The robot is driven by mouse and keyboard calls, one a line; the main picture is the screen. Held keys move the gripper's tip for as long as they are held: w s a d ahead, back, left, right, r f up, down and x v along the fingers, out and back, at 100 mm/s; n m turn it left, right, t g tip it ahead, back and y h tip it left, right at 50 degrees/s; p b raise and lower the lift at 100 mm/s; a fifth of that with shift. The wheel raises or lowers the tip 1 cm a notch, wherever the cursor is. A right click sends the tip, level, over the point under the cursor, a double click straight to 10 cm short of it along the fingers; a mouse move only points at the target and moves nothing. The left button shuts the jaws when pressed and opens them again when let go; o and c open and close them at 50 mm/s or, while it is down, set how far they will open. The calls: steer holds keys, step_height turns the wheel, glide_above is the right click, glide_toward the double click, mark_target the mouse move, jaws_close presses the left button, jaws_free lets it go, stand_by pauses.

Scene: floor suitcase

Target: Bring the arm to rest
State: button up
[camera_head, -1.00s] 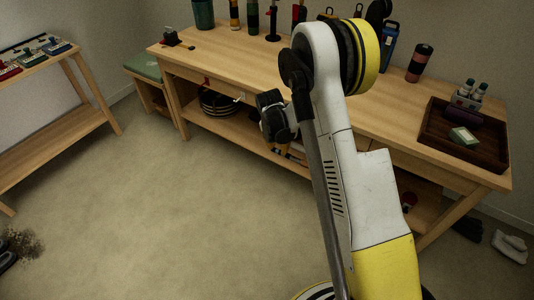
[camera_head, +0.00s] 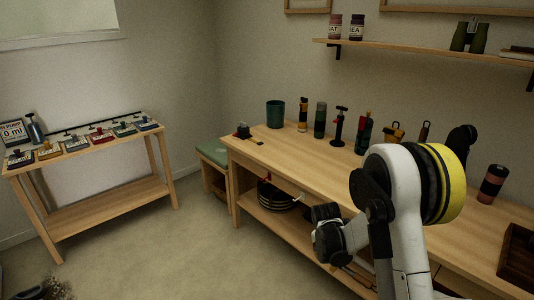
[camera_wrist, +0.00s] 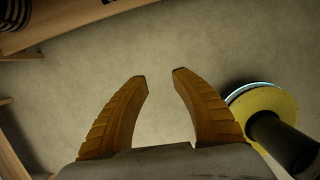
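My arm (camera_head: 405,225) is white with a yellow and black joint and stands folded in front of the long wooden bench in the head view. My gripper's fingers are hidden in that view; only a dark wrist part shows beside the bench's front edge. In the wrist view my gripper (camera_wrist: 159,76) has two orange ribbed fingers spread apart with bare floor between the tips. It is open and empty, pointing at the floor.
The long bench (camera_head: 300,160) carries a green cup (camera_head: 275,114), several bottles and tools. Black plates (camera_head: 274,195) lie on its lower shelf. A small wooden table (camera_head: 105,205) with coloured boxes stands left. A green-topped stool (camera_head: 212,157) is between them.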

steer(key=s+a+r+m+t, duration=0.1)
steer(key=s+r+m, duration=0.25)
steer(key=r, duration=0.35)
steer(key=s+a+r+m+t+y, duration=0.1)
steer(key=s+a+r+m, duration=0.2)
steer(key=r, duration=0.4)
steer(key=s+r+m+t, duration=0.1)
steer(key=s+r+m, duration=0.2)
steer(key=r+m, duration=0.3)
steer(key=s+a+r+m+t, duration=0.1)
steer(key=s+r+m, duration=0.2)
steer(key=s+m, duration=0.3)
steer(key=s+a+r+m+t+y, duration=0.1)
steer(key=s+r+m, duration=0.3)
steer(key=s, duration=0.6)
steer(key=shift+s+a+m, duration=0.2)
steer(key=shift+a+m, duration=0.4)
steer(key=shift+m, duration=0.65)
